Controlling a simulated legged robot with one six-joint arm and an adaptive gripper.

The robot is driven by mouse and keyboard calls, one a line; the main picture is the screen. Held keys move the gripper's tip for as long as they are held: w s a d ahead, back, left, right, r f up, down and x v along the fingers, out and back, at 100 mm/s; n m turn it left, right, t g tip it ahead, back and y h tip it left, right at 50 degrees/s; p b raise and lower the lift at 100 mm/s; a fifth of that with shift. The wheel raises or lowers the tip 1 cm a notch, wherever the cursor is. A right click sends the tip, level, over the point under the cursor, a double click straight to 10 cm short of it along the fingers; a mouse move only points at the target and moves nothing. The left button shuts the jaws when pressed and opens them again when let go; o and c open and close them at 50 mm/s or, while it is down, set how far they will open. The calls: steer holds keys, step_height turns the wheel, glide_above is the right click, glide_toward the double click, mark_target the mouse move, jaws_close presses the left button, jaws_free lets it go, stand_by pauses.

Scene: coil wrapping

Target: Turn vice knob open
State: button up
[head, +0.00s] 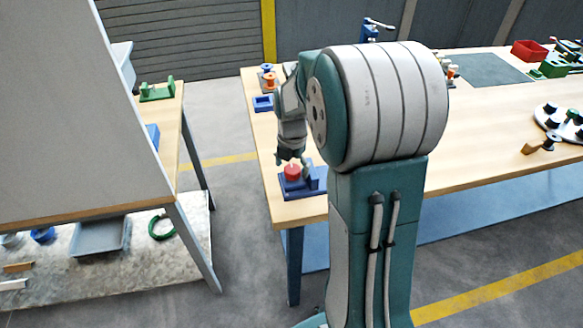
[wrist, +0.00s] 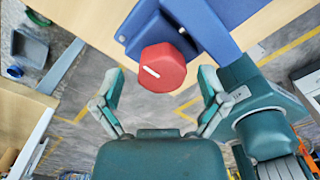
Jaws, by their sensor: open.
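The red vice knob (head: 292,172) is on a blue vice (head: 316,184) at the near left corner of the wooden table. In the wrist view the knob (wrist: 162,70) is a red faceted piece with a white line mark on its face, attached to the blue vice body (wrist: 195,22). My gripper (head: 292,160) is right by the knob in the head view. In the wrist view my gripper's two fingers (wrist: 162,85) are spread wide, one on each side below the knob. A clear gap separates each finger from it.
The wooden table (head: 480,110) holds a blue tray (head: 263,103), orange spools (head: 269,77) and a red bin (head: 529,51). A second bench with a green holder (head: 157,90) stands at the left. Grey floor (head: 225,150) lies between them.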

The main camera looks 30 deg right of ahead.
mark_target(291, 168)
step_height(291, 168, up, 12)
steer(key=shift+f, duration=0.25)
steer(key=shift+a, duration=0.1)
stand_by(0.4)
steer(key=s+a+r+m+t, duration=0.1)
steer(key=s+a+m+t, duration=0.1)
steer(key=s+a+m, duration=0.4)
steer(key=s+a+r+m+t, duration=0.2)
steer(key=s+a+m, duration=0.4)
steer(key=s+m, duration=0.7)
steer(key=m+t, duration=0.1)
steer(key=m, duration=0.4)
steer(key=shift+a+t, duration=0.25)
steer(key=shift+t, duration=0.05)
